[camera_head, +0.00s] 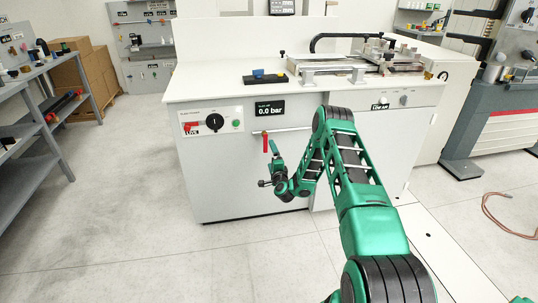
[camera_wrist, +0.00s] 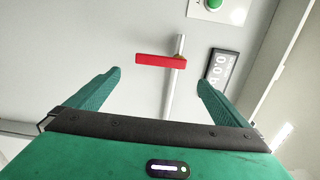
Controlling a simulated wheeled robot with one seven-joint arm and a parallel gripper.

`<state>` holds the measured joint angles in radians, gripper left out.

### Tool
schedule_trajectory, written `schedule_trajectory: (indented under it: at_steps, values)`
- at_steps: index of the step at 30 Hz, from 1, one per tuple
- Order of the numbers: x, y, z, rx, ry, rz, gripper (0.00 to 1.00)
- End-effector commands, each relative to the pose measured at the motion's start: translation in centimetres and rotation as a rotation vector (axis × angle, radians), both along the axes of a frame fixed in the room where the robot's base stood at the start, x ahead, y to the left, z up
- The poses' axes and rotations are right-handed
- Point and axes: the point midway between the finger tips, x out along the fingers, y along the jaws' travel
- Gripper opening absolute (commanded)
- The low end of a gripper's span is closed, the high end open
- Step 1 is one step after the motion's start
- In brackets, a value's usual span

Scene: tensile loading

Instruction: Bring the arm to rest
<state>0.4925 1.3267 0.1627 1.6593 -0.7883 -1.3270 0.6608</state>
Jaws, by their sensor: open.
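My green arm reaches forward from the lower right in the head view, bent at the elbow. My gripper (camera_head: 269,168) is in front of the white cabinet's front face, just below a red lever (camera_head: 265,142). In the wrist view my gripper (camera_wrist: 158,82) is open, with its two green fingers wide apart and nothing between them. The red lever (camera_wrist: 161,60) on its grey rod shows beyond the fingertips. I cannot tell exactly how far it is from them.
The white cabinet (camera_head: 225,160) carries a display (camera_head: 270,108) reading 0.0 bar, a black knob (camera_head: 215,121) and a green button (camera_head: 236,123). A clamping fixture (camera_head: 330,68) and a blue block (camera_head: 258,73) are on top. Shelves (camera_head: 50,90) stand left; the floor (camera_head: 110,190) between is clear.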

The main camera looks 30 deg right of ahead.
Motion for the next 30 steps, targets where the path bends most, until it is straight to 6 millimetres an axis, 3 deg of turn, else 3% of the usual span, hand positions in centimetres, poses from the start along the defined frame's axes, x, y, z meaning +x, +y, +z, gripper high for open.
schedule_trajectory:
  at_steps: [6,22,26,30]
  values:
    - [-1.1,0.2,0.0,-0.001,0.001,-0.002,1.0]
    - [-1.0,0.3,0.2,-0.005,0.002,0.003,1.0]
    - [-0.3,1.2,1.8,-0.045,0.029,0.048,1.0]
    - [0.5,3.1,4.9,-0.151,0.104,0.154,1.0]
